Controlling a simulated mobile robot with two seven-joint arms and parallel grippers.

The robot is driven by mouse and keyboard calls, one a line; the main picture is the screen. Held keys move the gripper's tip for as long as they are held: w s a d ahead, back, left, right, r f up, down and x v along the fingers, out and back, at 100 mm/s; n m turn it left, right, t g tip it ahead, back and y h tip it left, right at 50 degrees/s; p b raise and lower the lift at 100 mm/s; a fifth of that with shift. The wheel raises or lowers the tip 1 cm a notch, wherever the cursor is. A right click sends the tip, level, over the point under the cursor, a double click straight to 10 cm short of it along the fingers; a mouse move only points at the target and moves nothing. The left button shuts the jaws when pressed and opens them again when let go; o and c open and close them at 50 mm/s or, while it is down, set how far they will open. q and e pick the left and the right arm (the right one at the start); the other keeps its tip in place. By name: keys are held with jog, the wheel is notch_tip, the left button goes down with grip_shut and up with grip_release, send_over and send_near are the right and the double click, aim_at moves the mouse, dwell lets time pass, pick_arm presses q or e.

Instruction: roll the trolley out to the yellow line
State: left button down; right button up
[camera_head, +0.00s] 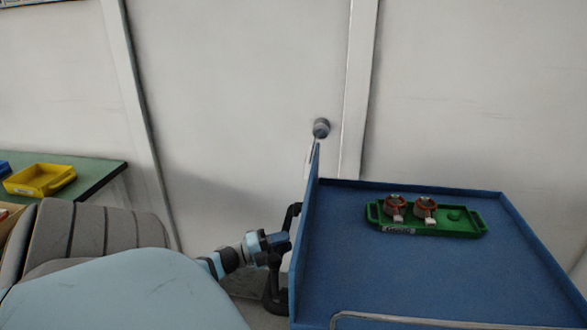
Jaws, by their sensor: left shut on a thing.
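The trolley (400,282) has a blue top with raised edges and fills the lower right of the head view. A black handle (271,290) stands at its left side. My left gripper (277,243) is shut on this handle, with the arm coming in from the left. A green tray (464,231) lies on the trolley top towards the back, holding two copper-coloured stators (395,205) side by side. The trolley's wheels and the floor under it are hidden. The yellow line does not show. My right gripper is not in view.
A pale panelled wall (230,90) with a round grey knob (321,128) stands behind the trolley. At the far left is a green table (95,178) with a yellow bin (40,179) on it. Little of the floor shows.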

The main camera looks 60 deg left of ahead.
pick_arm(q)
jog(key=shift+s+a, duration=0.1)
jog(key=c, duration=1.4)
grip_release()
jog(key=o, duration=0.4)
jog(key=shift+o, duration=0.4)
jog(key=shift+s, duration=0.1)
jog(key=v, duration=1.3)
jog(key=shift+s+p, duration=0.3)
jog(key=shift+p, duration=0.05)
jog(key=shift+f, duration=0.15)
